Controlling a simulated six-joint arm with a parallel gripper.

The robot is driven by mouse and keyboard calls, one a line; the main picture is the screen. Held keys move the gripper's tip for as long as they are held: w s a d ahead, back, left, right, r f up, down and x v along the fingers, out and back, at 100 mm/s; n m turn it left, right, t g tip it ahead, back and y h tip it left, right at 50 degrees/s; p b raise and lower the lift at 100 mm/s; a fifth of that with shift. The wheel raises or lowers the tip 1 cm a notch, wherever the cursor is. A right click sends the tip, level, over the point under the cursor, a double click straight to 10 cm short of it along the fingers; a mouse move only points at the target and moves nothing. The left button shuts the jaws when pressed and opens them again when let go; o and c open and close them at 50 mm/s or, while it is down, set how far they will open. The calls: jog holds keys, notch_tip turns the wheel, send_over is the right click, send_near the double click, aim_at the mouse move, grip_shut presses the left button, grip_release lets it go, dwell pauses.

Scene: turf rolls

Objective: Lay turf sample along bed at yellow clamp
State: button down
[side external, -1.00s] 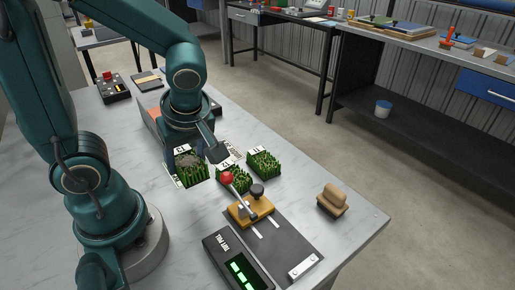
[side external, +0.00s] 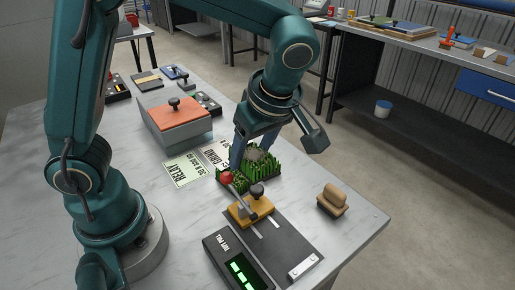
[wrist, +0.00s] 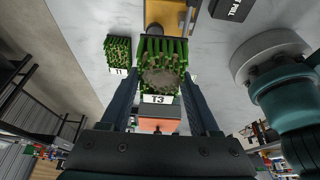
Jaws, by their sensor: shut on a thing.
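My gripper (wrist: 165,110) is shut on the turf sample T3 (wrist: 161,61), a green grass block with a grey-brown bare patch on top. In the side view it holds T3 (side external: 258,157) above the table, behind the yellow clamp. The yellow clamp (side external: 243,213) has a red ball handle and a dark knob. Turf T1 (wrist: 118,52) lies beside T3 in the wrist view.
A RELAY card (side external: 184,171) and a REGRIND card (side external: 214,155) lie on the table. An orange-topped box (side external: 175,118) stands behind them. A tan block (side external: 331,201) sits right of the bed, and a TUFT PULL meter (side external: 237,262) left of it.

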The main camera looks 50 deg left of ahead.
send_over(279, 242)
jog(key=d, duration=0.2)
jog(key=f, duration=0.6)
jog(key=shift+a+f, duration=0.25)
jog(key=shift+f, duration=2.2)
jog(key=shift+f, duration=0.1)
jog(key=shift+c, duration=0.6)
grip_release()
